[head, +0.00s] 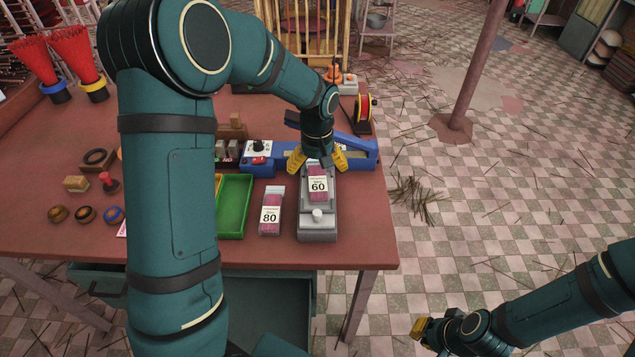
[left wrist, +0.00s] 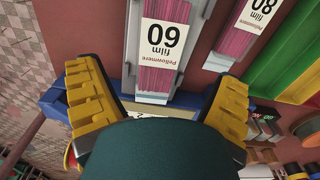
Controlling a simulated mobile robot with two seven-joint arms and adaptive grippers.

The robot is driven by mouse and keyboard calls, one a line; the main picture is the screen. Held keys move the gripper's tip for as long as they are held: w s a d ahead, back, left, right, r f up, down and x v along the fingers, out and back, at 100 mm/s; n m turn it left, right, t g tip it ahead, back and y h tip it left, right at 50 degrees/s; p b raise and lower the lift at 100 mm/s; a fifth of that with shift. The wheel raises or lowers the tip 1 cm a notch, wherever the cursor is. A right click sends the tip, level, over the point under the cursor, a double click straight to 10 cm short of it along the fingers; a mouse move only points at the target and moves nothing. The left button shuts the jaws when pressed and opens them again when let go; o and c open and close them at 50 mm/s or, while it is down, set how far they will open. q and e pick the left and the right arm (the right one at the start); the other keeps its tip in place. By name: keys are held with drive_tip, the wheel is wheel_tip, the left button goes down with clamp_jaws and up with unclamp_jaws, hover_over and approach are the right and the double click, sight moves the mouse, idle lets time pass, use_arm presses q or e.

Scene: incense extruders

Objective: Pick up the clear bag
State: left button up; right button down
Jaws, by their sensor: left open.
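A clear bag of pink sticks with a white label "60" (head: 317,186) lies on a grey device with a knob (head: 317,230) near the table's right end. It also shows in the left wrist view (left wrist: 165,45), ahead of my fingers. A second clear bag, labelled "80" (head: 271,212), lies on the table to its left; part of it shows in the left wrist view (left wrist: 250,28). My left gripper (head: 318,163) is open and empty, its yellow fingers spread around the far end of the "60" bag, not closed on it. My right gripper (head: 424,332) is off the table, empty-looking; its jaw gap is unclear.
A green tray (head: 234,207) stands left of the "80" bag. A blue device (head: 357,149) lies behind my left gripper, with a red spool (head: 364,107) beyond. Stamps and round pieces (head: 85,214) sit at the left. The floor right of the table is open.

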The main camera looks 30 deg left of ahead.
sight(317, 179)
use_arm(q)
wheel_tip(317, 179, down, 4)
drive_tip(key=shift+f+b, duration=0.1)
drive_tip(key=shift+b, duration=0.3)
drive_tip(key=c, duration=1.3)
